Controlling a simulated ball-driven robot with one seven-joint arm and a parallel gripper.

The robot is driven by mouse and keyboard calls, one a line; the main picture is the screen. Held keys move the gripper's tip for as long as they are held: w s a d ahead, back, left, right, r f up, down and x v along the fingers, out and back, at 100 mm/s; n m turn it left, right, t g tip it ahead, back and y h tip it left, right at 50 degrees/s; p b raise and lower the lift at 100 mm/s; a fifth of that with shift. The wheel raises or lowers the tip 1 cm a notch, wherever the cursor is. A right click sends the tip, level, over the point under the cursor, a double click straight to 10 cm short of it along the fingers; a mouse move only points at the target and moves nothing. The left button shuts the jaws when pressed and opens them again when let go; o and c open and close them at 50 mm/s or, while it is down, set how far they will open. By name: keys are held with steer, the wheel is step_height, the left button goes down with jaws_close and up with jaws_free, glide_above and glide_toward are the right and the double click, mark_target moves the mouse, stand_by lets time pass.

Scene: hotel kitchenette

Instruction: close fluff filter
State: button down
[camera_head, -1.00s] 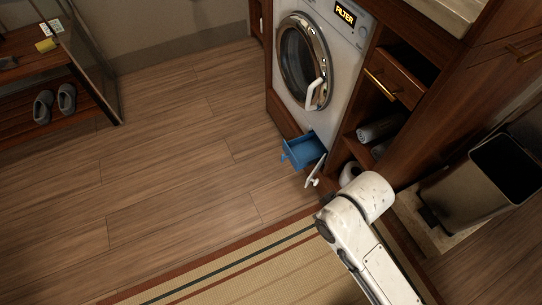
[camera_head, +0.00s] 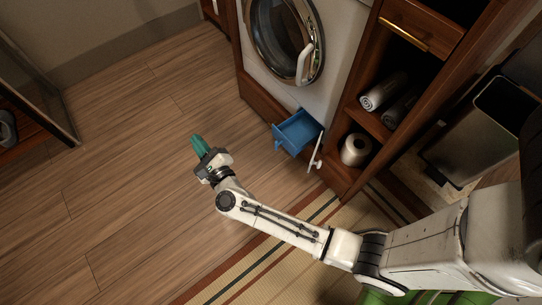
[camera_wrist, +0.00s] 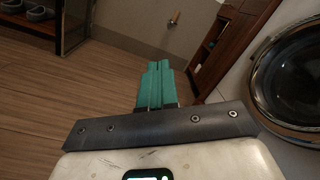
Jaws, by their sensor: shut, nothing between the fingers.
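The fluff filter is a blue drawer-like tray (camera_head: 294,131) at the bottom of the white washing machine (camera_head: 345,65). It sticks out of the machine's base. A small white flap (camera_head: 317,152) with a knob stands swung open at its right side. My gripper (camera_head: 197,143) has teal fingers and is shut and empty. It hangs over the wooden floor to the left of the filter, apart from it. In the wrist view the teal fingers (camera_wrist: 155,84) are together, with the machine's round door (camera_wrist: 290,70) at the right. The filter is not visible in that view.
A wooden cabinet right of the machine holds rolled towels (camera_head: 383,91) and a paper roll (camera_head: 355,149). A metal bin (camera_head: 480,135) stands further right. A striped mat (camera_head: 270,255) lies in front.

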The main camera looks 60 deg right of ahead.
mark_target(300, 139)
steer(key=s+d+f+m+g+h+b, duration=0.2)
steer(key=s+f+m+g+h, duration=0.2)
steer(key=s+f+m+g, duration=0.45)
steer(key=s+d+f+m+g+h+b, duration=0.25)
steer(key=s+f+m+g+h, duration=0.35)
steer(key=f+m, duration=0.4)
steer(key=shift+m+g+y, duration=0.35)
steer(key=shift+y, duration=0.35)
steer(key=b+x, duration=0.1)
steer(key=x, duration=0.3)
steer(key=r+b+x, duration=0.1)
steer(key=x, duration=0.4)
steer(key=r+b+x, duration=0.1)
steer(key=x, duration=0.3)
steer(key=shift+w+d+r, duration=0.15)
steer(key=shift+w+d, duration=0.1)
steer(key=shift+d, duration=0.45)
steer(key=s+d, duration=0.1)
steer(key=d, duration=0.3)
steer(key=s+d, duration=0.1)
steer(key=d, duration=0.4)
steer(key=s+d, duration=0.2)
steer(key=d, duration=0.2)
steer(key=shift+d, duration=0.35)
steer(key=shift+a, duration=0.15)
